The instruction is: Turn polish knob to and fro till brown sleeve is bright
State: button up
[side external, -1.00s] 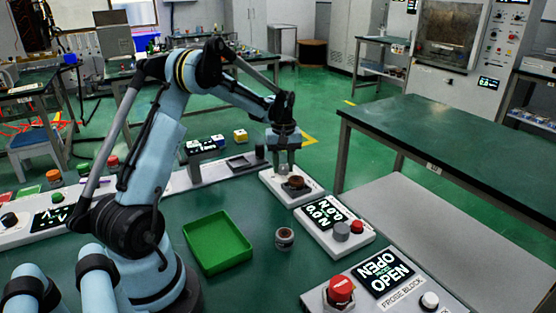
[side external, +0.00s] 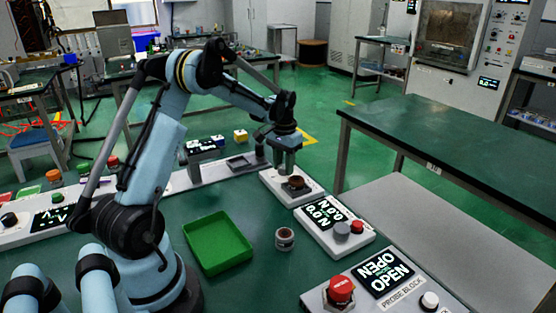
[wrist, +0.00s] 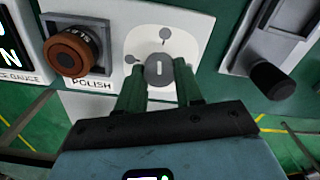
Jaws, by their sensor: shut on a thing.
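The brown sleeve (wrist: 72,50) sits in a dark holder on the white polish block, left of the knob in the wrist view; it also shows in the side view (side external: 296,182). Its outer end is a dull reddish brown, with a dark band marked in white behind it. The polish knob (wrist: 159,69) is grey with a white line, on a pale round dial with two grey marks. My gripper (wrist: 160,80) is shut on the knob, a finger on either side. In the side view my gripper (side external: 286,167) points down at the block, and the knob is hidden.
A force gauge block (side external: 333,225) and a probe block (side external: 385,280) showing OPEN stand nearer the camera. A black-handled fixture (wrist: 272,80) is right of the knob.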

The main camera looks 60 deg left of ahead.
aim_at(284, 166)
jog(key=shift+m, duration=0.7)
jog(key=o, duration=1)
jog(key=shift+o, duration=0.2)
notch_tip(284, 166, up, 12)
